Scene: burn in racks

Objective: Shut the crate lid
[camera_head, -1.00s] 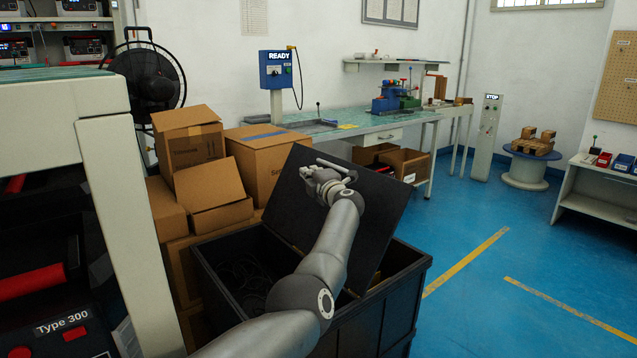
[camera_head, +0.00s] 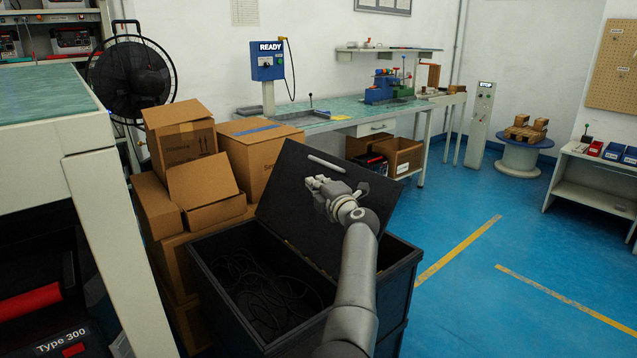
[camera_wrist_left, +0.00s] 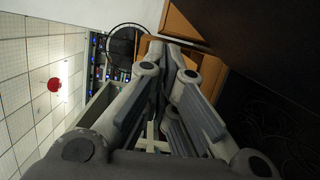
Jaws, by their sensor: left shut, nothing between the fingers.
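The black crate (camera_head: 398,300) stands on the floor with its lid (camera_head: 285,205) raised and tilted. A pale bar handle (camera_head: 326,164) is on the lid's face near its upper edge. Dark cables (camera_head: 262,290) lie inside the crate. My left gripper (camera_head: 314,183) is shut and empty, in front of the lid's face and just below the handle. I cannot tell whether it touches the lid. The left wrist view shows its fingers (camera_wrist_left: 165,75) close together, with a dark panel (camera_wrist_left: 265,40) at upper right. My right gripper is out of view.
Cardboard boxes (camera_head: 203,185) are stacked against the crate's left side. A bench frame (camera_head: 95,190) stands at the near left. A workbench (camera_head: 345,112) is behind the crate. Blue floor (camera_head: 450,270) lies clear to the right.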

